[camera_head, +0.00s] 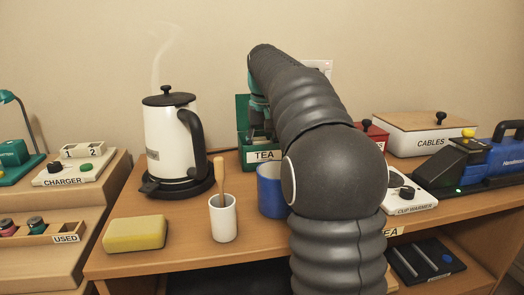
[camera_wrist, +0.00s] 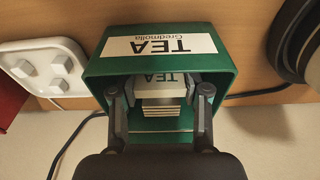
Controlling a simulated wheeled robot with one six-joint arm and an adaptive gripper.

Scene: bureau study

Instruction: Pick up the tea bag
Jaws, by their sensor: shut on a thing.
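The green tea box (camera_wrist: 233,70) labelled TEA shows upside down in the wrist view, open towards me. My gripper (camera_wrist: 162,92) reaches inside it, one finger on each side of the pale tea bags, and is shut on a tea bag (camera_wrist: 165,80) marked TEA. Several pale edges are stacked close to it, so I cannot tell exactly where the held bag ends. In the head view the tea box (camera_head: 243,133) stands at the back of the desk, partly hidden by my arm. The tea bag is hidden there.
A steaming white kettle (camera_head: 168,135) stands left of the tea box. A blue mug (camera_head: 270,190), a white cup (camera_head: 223,220) with a wooden-handled stick and a yellow sponge (camera_head: 136,233) are in front. A cup warmer (camera_head: 410,197) and cables box (camera_head: 425,135) are right.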

